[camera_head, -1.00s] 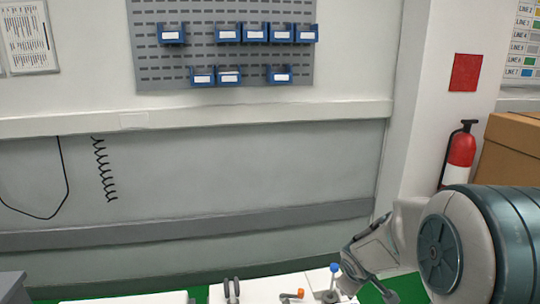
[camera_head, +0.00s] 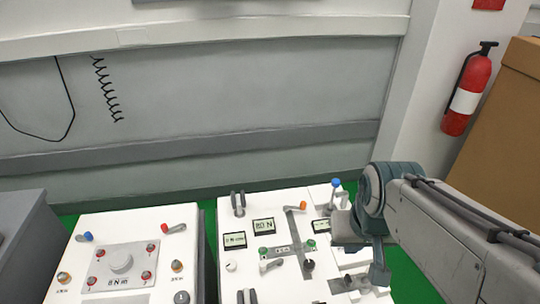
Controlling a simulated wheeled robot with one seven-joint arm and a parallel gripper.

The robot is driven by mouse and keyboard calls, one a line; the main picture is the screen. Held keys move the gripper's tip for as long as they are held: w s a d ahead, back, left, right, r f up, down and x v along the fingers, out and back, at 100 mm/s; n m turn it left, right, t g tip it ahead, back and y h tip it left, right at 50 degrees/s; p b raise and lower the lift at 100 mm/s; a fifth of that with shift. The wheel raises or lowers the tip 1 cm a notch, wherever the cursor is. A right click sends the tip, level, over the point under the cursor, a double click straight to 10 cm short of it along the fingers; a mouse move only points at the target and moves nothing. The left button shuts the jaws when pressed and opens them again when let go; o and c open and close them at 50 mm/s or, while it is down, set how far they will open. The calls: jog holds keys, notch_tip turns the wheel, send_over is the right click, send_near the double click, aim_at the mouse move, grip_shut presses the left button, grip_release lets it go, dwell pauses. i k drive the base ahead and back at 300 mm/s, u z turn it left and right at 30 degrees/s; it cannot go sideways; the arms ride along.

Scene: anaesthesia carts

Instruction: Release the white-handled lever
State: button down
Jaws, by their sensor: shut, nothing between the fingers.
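A small lever with a pale, whitish handle (camera_head: 272,266) lies low on the white top of the right-hand cart (camera_head: 232,210), below a green-ended crossbar. Its handle is small, and its exact setting is hard to tell. My gripper (camera_head: 380,276) points down at the right side of this cart, to the right of the lever and apart from it. It looks shut and holds nothing. My arm hides part of the cart's right side.
An orange-tipped lever (camera_head: 303,206) and a blue-topped upright lever (camera_head: 336,184) stand on the same cart. A second cart (camera_head: 95,218) with knobs and a red-handled lever (camera_head: 174,228) is to the left. A fire extinguisher (camera_head: 467,90) and a brown box (camera_head: 500,120) are at right.

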aim_at(262, 266)
jog(key=u, duration=0.35)
jog(key=i, duration=0.25)
jog(key=u, duration=0.4)
